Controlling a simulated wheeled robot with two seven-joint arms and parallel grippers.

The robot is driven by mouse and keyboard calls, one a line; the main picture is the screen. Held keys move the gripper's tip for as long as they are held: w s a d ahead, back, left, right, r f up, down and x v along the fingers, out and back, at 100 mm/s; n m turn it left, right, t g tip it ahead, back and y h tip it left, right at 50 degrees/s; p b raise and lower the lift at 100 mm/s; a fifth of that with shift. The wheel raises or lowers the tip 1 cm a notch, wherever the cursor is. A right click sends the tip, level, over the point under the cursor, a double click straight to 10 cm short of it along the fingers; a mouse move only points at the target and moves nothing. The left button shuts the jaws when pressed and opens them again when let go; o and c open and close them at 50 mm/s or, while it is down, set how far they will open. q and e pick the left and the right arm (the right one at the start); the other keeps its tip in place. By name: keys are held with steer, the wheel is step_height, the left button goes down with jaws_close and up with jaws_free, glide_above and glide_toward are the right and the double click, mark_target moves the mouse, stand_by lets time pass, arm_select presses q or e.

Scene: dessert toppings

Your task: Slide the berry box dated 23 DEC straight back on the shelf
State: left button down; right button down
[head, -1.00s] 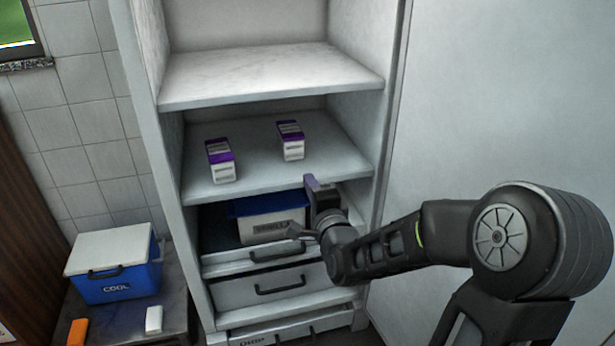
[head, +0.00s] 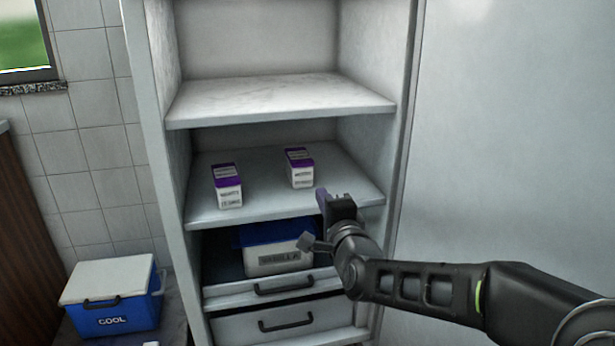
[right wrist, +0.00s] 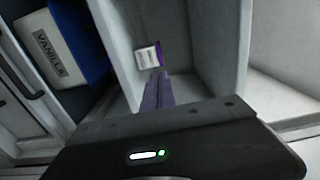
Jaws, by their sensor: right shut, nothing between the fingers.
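Two white berry boxes with purple tops stand on the middle shelf (head: 265,208). The left box (head: 228,188) is near the front edge; the right box (head: 300,170) stands a little farther back. Their printed dates are too small to read. My right gripper (head: 322,194) is shut and empty, at the front edge of this shelf, in front and a little right of the right box. In the right wrist view, the shut purple fingers (right wrist: 158,78) point at one white-and-purple box (right wrist: 148,56), with a gap seeming to remain. My left gripper is out of view.
An upper shelf (head: 280,100) lies above the boxes. Below are a blue-lidded vanilla tub (head: 275,262) and drawers with dark handles (head: 285,322). Cabinet side walls bound the shelf. A blue cooler (head: 112,308) stands at lower left. Shelf behind the boxes is clear.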

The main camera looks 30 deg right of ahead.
mark_target(304, 165)
steer(key=b+x, duration=0.2)
steer(key=x, duration=1.2)
steer(key=shift+b, duration=0.35)
steer(key=shift+w, duration=0.1)
